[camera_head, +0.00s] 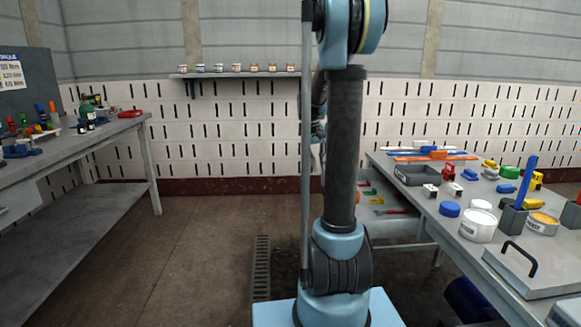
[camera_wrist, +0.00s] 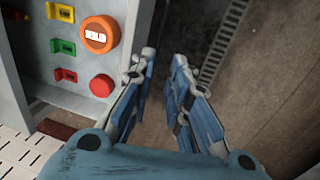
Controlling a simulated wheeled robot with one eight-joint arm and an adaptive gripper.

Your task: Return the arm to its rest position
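My gripper (camera_wrist: 163,92) shows in the wrist view with its two blue-padded fingers apart and nothing between them. Bare floor and a floor grate lie beyond the fingertips. In the head view my arm stands upright in the middle of the picture, and its upper end runs out of the top edge. Part of the arm's far end shows behind the column, but the fingers cannot be made out there.
A grey workbench (camera_head: 420,205) with tins, blocks and a tray stands at the right. Another bench (camera_head: 115,132) with bottles stands at the left. A wall shelf (camera_head: 235,74) holds several jars. In the wrist view, a panel with an orange disc (camera_wrist: 99,34) and a red button (camera_wrist: 102,86) is left of my fingers.

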